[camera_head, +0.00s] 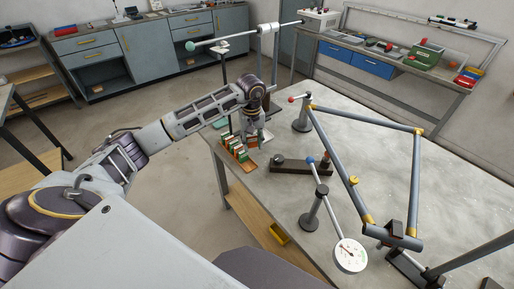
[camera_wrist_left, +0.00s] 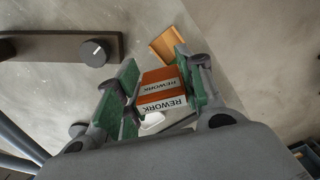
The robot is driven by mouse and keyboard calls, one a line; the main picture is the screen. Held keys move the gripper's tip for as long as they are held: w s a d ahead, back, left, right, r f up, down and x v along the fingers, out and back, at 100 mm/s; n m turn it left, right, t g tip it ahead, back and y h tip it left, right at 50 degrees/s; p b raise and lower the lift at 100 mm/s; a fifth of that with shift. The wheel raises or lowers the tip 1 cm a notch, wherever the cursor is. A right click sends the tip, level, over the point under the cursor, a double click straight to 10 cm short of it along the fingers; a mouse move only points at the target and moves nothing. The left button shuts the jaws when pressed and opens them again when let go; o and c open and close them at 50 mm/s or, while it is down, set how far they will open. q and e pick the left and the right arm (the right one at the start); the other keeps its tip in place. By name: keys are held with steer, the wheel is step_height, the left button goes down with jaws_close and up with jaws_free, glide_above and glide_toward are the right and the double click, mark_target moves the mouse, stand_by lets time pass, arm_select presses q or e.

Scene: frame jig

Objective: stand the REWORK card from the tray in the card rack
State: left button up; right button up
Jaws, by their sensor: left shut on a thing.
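My left gripper (camera_head: 253,140) is low over the near left edge of the table, beside a small orange-brown holder with several green, white and orange cards (camera_head: 237,150). I cannot tell whether this is the tray or the rack. The card's lower end is hidden. My right gripper is not in view.
A dark bar with a knob (camera_head: 300,166) lies right of the gripper. A dial gauge (camera_head: 349,255) on a post and a blue-grey tube frame (camera_head: 340,150) stand further right. A rod with a green ball (camera_head: 190,46) stands behind the arm.

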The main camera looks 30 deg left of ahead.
arm_select(q)
steer(key=n, duration=0.2)
steer(key=shift+s+a+f+n, duration=0.1)
steer(key=shift+s+a+n, duration=0.2)
steer(key=shift+a, duration=0.1)
steer(key=shift+s+n, duration=0.2)
steer(key=shift+n, duration=1)
steer(key=shift+f, duration=0.25)
